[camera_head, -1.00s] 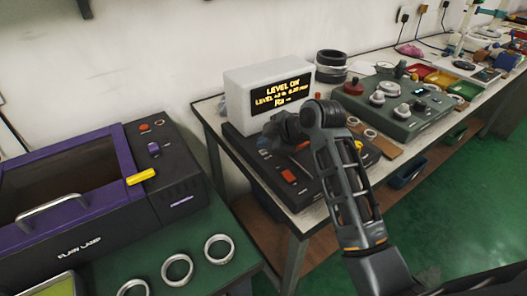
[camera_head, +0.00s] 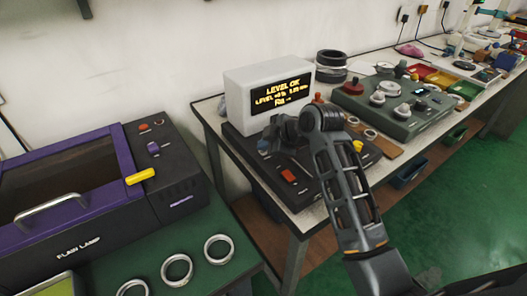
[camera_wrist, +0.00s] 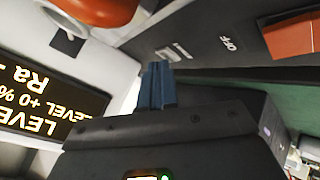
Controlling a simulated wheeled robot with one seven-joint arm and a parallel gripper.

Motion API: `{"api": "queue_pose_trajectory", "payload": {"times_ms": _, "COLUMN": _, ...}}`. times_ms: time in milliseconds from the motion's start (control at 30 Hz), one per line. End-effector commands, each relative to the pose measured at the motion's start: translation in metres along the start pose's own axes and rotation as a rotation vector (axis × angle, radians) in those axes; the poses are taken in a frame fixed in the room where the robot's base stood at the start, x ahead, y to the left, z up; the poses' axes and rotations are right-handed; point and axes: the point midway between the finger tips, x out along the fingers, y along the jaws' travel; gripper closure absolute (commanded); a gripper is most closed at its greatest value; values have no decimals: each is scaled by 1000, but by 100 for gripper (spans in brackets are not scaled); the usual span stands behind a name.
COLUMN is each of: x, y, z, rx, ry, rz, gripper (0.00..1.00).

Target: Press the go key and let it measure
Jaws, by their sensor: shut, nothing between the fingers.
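The measuring unit has a black base (camera_head: 310,194) with a grey-white display box (camera_head: 244,83) behind it. The display reads "LEVEL OK", a level line and "Ra --"; it also shows in the wrist view (camera_wrist: 35,95), turned over. A red rocker switch (camera_head: 288,175) sits on the base; the wrist view shows it (camera_wrist: 292,36) near an "OFF" label. A yellow knob (camera_head: 358,146) is at the right. I cannot tell which control is the go key. My gripper (camera_wrist: 157,72) is shut and empty, close over the base. My arm hides part of the base in the head view.
An orange-red part (camera_wrist: 98,8) is close to my gripper in the wrist view. A green instrument (camera_head: 395,108) and dark rings (camera_head: 331,66) stand on the same bench. The purple-framed flaw lamp (camera_head: 110,200) and three rings (camera_head: 177,270) are at left.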

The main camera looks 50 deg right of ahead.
Motion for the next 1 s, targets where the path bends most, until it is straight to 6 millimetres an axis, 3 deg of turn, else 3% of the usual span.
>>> {"api": "queue_pose_trajectory", "payload": {"times_ms": 1000, "x": -9, "y": 6, "z": -6, "rx": 0, "ry": 0, "rz": -1, "gripper": 100}}
